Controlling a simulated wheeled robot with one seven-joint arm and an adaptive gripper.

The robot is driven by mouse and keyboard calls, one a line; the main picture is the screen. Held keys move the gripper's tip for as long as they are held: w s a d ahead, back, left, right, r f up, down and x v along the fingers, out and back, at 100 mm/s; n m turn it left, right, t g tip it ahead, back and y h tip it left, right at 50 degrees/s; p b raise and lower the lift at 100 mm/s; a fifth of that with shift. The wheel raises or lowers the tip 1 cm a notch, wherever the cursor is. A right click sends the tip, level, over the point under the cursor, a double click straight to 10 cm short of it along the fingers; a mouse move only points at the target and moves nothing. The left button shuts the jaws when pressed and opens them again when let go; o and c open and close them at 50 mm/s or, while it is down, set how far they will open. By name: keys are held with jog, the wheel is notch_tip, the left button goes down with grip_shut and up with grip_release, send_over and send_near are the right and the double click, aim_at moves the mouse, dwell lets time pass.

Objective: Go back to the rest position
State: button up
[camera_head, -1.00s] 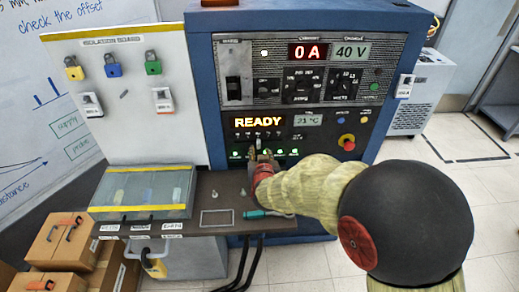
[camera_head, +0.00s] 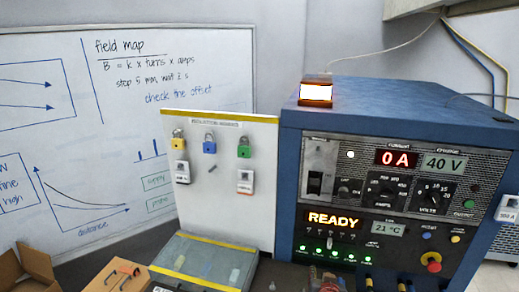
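The blue power supply cabinet (camera_head: 390,105) stands at the right in the head view. Its front panel shows 0 A (camera_head: 397,158), 40 V (camera_head: 444,162), an amber READY sign (camera_head: 333,220) and 21 °C (camera_head: 388,229). A row of small green lights (camera_head: 318,249) is lit below the sign. I cannot make out my gripper or arm in this view; the lower part of the panel and most of the bench are cut off by the bottom edge.
The isolation board (camera_head: 215,215) carries yellow, blue and green padlocks and two tags. A lidded tray (camera_head: 205,262) lies below it. An open cardboard box (camera_head: 30,272) is at lower left, a whiteboard (camera_head: 130,75) behind. A lit lamp (camera_head: 317,92) sits on the cabinet.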

jog(key=s+a+n+g+y, duration=0.2)
jog(key=s+a+g+y, duration=0.4)
jog(key=s, duration=0.7)
jog(key=s+d+r+h, duration=0.1)
jog(key=s+r, duration=0.6)
jog(key=r, duration=0.1)
jog(key=s+d+r+n+h, duration=0.1)
jog(key=s+r+h, duration=0.1)
jog(key=s+r, duration=0.5)
jog(key=shift+s+d+r+t+h, duration=0.2)
jog(key=shift+d+r+t+h, duration=0.1)
jog(key=shift+r, duration=0.45)
jog(key=shift+c, duration=0.3)
dwell(1.3)
